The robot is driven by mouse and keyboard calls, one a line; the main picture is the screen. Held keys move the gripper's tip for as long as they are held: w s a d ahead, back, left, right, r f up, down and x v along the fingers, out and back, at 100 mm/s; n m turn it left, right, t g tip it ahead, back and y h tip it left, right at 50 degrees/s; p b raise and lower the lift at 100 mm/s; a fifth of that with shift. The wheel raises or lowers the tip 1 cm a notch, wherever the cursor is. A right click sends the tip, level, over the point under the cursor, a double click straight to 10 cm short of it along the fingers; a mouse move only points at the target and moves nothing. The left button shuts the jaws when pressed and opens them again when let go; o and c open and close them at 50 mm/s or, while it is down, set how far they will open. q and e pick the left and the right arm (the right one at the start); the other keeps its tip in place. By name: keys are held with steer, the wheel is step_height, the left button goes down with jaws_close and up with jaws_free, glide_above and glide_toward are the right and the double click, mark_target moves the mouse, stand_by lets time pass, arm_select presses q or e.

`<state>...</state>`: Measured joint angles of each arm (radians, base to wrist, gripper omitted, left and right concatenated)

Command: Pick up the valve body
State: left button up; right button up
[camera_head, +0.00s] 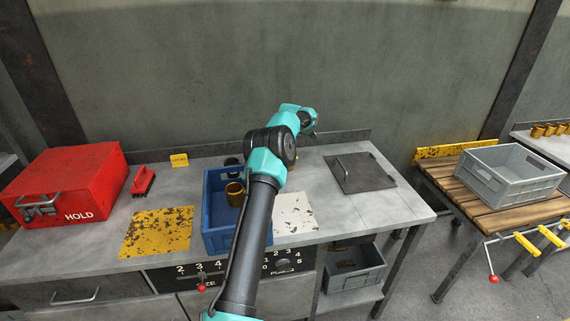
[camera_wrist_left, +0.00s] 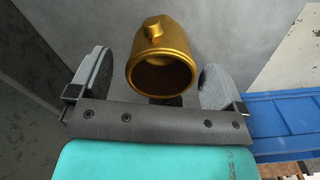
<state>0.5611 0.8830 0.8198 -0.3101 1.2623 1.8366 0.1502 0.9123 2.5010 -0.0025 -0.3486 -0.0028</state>
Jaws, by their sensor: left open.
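A gold-coloured valve body (camera_wrist_left: 162,62) shows in the left wrist view, with a round open mouth facing the camera and a small boss on top. My left gripper (camera_wrist_left: 152,84) is open, with one finger on each side of it. Gaps show between the fingers and the valve body; I cannot tell whether it touches anything beneath. Another gold part (camera_head: 235,193) sits in the blue bin (camera_head: 222,239) beside the arm. My right gripper is not in view.
A red box (camera_head: 75,180) and a red brush (camera_head: 142,182) are at left. A yellow worn plate (camera_head: 156,233) lies left of the bin, a white sheet (camera_head: 296,211) right of it. A dark handled plate (camera_head: 362,174) lies farther right. The bench's front right is clear.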

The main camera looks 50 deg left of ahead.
arm_select(q)
steer(key=shift+f, duration=1.45)
steer(key=shift+c, duration=0.3)
steer(key=shift+r, duration=0.1)
steer(key=c, duration=1.2)
